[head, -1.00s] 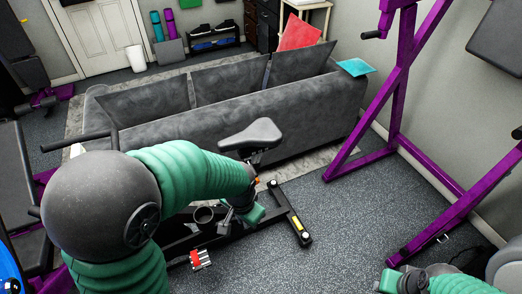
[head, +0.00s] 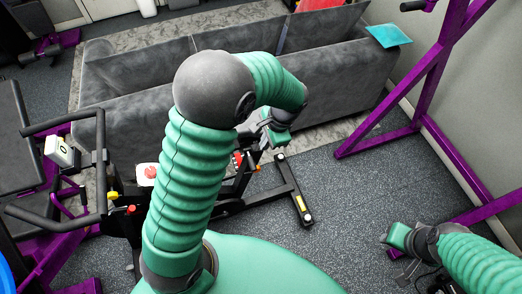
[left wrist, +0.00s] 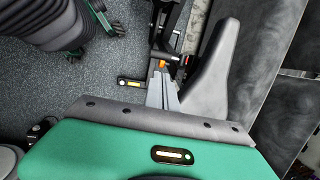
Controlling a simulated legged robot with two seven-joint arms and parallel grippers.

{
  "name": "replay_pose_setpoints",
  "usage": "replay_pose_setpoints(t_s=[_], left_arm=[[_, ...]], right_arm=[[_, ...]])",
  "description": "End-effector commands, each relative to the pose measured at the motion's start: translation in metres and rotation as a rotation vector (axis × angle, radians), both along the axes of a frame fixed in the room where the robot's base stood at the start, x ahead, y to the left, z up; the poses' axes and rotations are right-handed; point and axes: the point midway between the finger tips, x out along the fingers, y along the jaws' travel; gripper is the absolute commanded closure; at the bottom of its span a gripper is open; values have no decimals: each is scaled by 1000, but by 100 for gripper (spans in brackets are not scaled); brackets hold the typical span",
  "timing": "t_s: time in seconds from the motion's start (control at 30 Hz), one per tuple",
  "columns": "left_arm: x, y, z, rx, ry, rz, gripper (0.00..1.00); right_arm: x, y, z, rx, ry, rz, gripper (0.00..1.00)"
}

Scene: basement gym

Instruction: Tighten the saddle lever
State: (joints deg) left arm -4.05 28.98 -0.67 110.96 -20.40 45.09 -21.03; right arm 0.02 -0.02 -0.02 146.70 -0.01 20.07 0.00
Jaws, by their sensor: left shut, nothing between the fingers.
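In the head view my left gripper (head: 276,130) is over the bike's rear. My right gripper (head: 392,243) hangs low at the right, away from the bike.
The bike's handlebar (head: 70,120) stands at the left, and its rear foot bar (head: 294,195) lies on the floor. A grey sofa (head: 335,85) is close behind the bike. A purple rack (head: 435,85) stands at the right. The floor between bike and rack is clear.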

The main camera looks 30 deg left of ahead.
Motion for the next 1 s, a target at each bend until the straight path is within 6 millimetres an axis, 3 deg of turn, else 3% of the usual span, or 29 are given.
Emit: replay_pose_setpoints(t_s=[0.4,0.6,1.0], left_arm=[[-6,22,-85,2,3,2,100],[-6,31,-115,1,1,1,100],[-6,34,-125,1,-1,2,100]], right_arm=[[0,0,-4,0,0,1,64],[0,0,-4,0,0,1,64],[0,0,-4,0,0,1,64]])
